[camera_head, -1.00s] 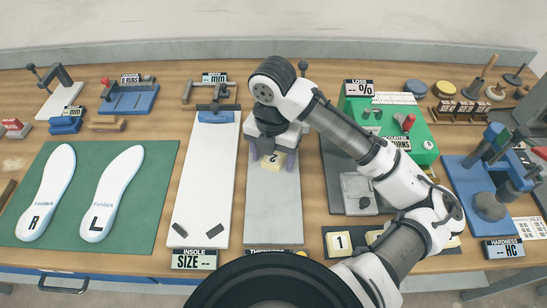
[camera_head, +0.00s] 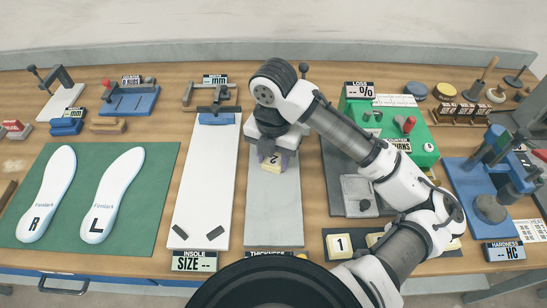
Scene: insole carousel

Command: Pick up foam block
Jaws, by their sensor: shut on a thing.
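The foam block (camera_head: 271,163) is a small pale yellow piece marked "2". It is between the fingers of my gripper (camera_head: 272,156), which is shut on it. My gripper points down over the grey plate (camera_head: 272,211) of the thickness station. The gripper and arm hide the back of that plate. I cannot tell whether the block touches the plate or is a little above it. A similar yellow block marked "1" (camera_head: 341,243) sits in a dark tray (camera_head: 331,256) at the front right, partly covered by my arm.
Two white insoles, R (camera_head: 47,200) and L (camera_head: 113,195), lie on a green mat (camera_head: 160,165) at left. A long white sizing board (camera_head: 205,190) stands beside the grey plate. A green device (camera_head: 423,143) and a blue hardness stand (camera_head: 470,190) are at right.

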